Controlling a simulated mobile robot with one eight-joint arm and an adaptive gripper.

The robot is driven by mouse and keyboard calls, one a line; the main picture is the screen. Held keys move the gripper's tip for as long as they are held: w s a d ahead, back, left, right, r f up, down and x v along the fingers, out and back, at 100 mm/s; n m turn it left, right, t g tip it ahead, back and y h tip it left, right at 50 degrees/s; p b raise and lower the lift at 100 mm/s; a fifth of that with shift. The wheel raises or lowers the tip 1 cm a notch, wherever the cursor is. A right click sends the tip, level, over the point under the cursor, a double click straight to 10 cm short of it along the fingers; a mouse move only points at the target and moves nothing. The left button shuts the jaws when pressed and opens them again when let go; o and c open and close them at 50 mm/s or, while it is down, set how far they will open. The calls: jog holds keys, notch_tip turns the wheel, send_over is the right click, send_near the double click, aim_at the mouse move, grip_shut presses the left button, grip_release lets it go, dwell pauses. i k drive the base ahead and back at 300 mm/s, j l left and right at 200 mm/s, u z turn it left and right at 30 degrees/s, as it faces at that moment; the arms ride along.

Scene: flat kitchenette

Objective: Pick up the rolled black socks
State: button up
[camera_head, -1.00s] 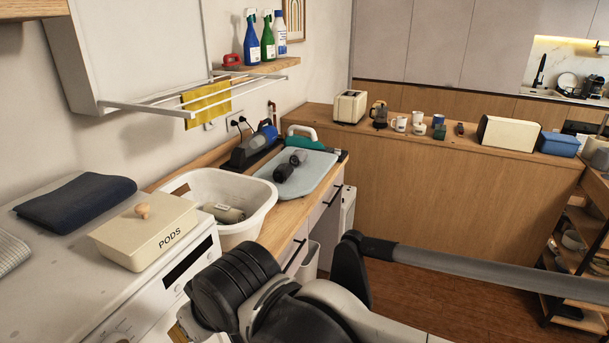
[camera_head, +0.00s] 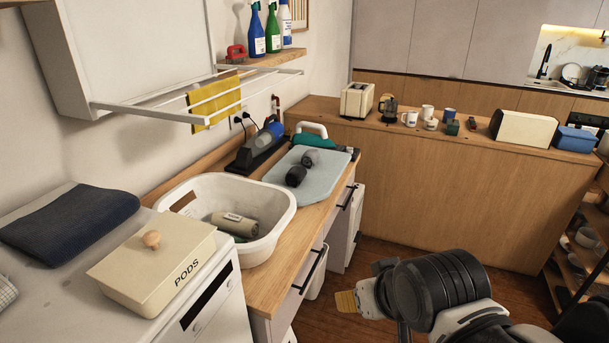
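A rolled black bundle (camera_head: 296,176), which looks like the rolled black socks, lies on a pale blue padded board (camera_head: 325,177) on the wooden counter. A dark grey rolled bundle (camera_head: 311,158) lies just behind it, close to or touching it. My gripper (camera_head: 346,303) shows at the lower right, low in front of the counter and well apart from the socks. One tan fingertip pad shows. The rest of the fingers is hidden or out of clear view, so I cannot tell its opening, and nothing is visibly held.
A white laundry basket (camera_head: 272,238) holding a beige roll (camera_head: 235,224) stands in front of the board. A PODS box (camera_head: 150,266) and folded dark cloth (camera_head: 72,217) lie on the white machine. A drying rack (camera_head: 200,100) juts above the counter. An iron (camera_head: 269,137) stands behind the board.

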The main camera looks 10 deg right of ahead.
aim_at(295, 176)
jog(key=i+l+u, duration=0.1)
jog(key=i+l, duration=1.05)
